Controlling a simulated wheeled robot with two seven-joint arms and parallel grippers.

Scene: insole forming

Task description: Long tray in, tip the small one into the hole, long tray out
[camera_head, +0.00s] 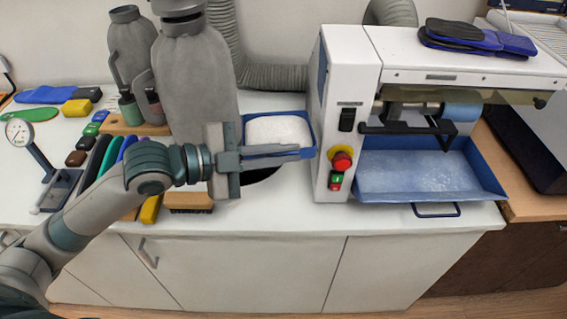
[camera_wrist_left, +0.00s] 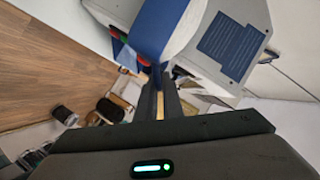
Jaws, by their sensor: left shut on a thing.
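The small blue tray (camera_head: 310,132) holds white powder or dust and looks about level. My left gripper (camera_head: 296,151) is shut on its near edge. The tray also shows in the left wrist view (camera_wrist_left: 152,28), just beyond the fingers. The dark round hole (camera_head: 262,173) in the white counter lies below and in front of the tray, partly hidden by my gripper. The long blue tray (camera_head: 497,182) sits under the roller of the white machine (camera_head: 340,60), with pale dust over its floor and a handle at the front. My right gripper is not in view.
The machine's red stop button (camera_head: 342,161) is close to the right of the small tray. Grey dust bags (camera_head: 195,85) stand behind my left arm. A brush (camera_head: 190,203), coloured tools and a dial gauge (camera_head: 18,131) lie to the left.

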